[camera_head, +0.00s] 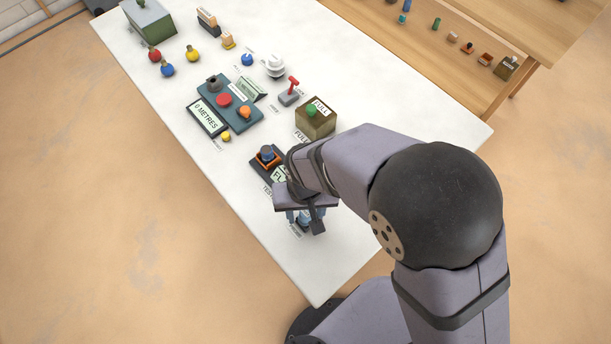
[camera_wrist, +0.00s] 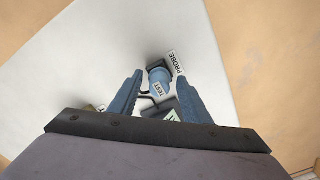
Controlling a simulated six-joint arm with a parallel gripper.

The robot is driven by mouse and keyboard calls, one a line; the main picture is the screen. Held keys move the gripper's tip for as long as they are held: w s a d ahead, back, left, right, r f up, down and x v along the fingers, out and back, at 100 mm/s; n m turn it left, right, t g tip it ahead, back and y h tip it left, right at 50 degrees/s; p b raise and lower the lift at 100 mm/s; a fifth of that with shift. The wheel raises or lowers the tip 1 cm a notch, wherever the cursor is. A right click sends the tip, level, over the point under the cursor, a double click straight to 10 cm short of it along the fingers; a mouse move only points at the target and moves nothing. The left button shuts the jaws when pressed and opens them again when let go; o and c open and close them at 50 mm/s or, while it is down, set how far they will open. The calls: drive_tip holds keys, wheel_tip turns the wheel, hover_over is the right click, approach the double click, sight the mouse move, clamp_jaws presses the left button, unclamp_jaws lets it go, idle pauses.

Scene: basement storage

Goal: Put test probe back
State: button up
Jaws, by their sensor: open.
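My gripper (camera_head: 305,216) hangs low over the near end of the white table. In the wrist view, its two blue fingers (camera_wrist: 159,80) are apart, with nothing visibly clamped. Between and beyond the fingertips is a blue rounded piece (camera_wrist: 158,76) on a dark part, beside labels reading TEST and PROBE; it appears to be the test probe. I cannot tell whether the fingers touch it. In the head view, the gripper mostly hides this spot. Just left of the gripper is a dark tester unit (camera_head: 257,168) with an orange ring and a blue-grey knob; my arm partly covers it.
A box labelled FULL (camera_head: 315,122) with a green knob stands close behind my wrist. Further back are a blue-grey panel (camera_head: 242,117) with a METRES display, a red lever (camera_head: 291,90), and several coloured knobs. The table's front corner (camera_head: 318,290) is clear.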

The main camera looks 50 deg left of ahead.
sight(306, 214)
wheel_tip(306, 214, up, 11)
drive_tip(key=b, duration=0.1)
drive_tip(key=shift+r, duration=0.2)
drive_tip(key=w+d+m, duration=0.5)
drive_tip(key=w+d, duration=1)
drive_tip(key=d+f+m, duration=0.2)
drive_tip(key=d+m, duration=0.3)
drive_tip(key=d, duration=1.7)
drive_tip(key=shift+s+d+m, duration=0.25)
drive_tip(key=shift+s+m, duration=0.15)
drive_tip(key=shift+s, duration=0.05)
drive_tip(key=shift+r, duration=0.1)
